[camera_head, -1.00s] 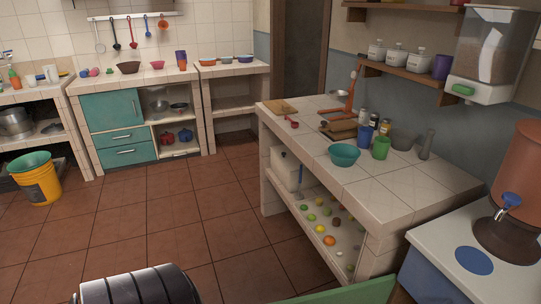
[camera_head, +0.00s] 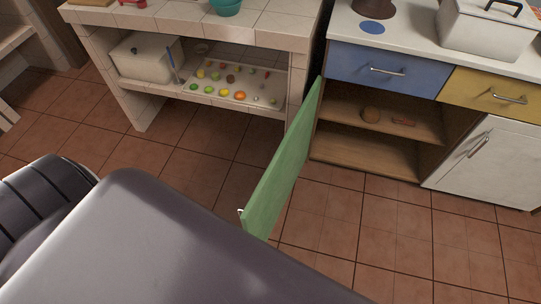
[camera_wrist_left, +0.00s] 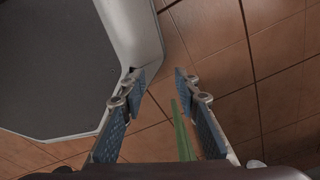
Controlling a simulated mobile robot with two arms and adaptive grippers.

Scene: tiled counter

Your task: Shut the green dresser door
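The green dresser door (camera_head: 285,160) stands swung wide open at the left end of the dresser, sticking out into the room. A small metal handle (camera_head: 240,212) shows at its near edge. Behind it the dresser's open wooden compartment (camera_head: 365,150) shows two levels with small items on the upper one. My left gripper (camera_wrist_left: 159,78) is open and empty in the left wrist view. A thin green strip, likely the door's edge (camera_wrist_left: 181,128), shows between its fingers, nearer the right finger; I cannot tell how far beyond them. My right gripper is not in view.
The dresser has a blue drawer (camera_head: 375,68), a yellow drawer (camera_head: 495,98) and a white door (camera_head: 485,165), all shut. A tiled counter (camera_head: 200,28) with produce on its shelf stands left of the door. Tiled floor (camera_head: 400,240) lies clear before the dresser.

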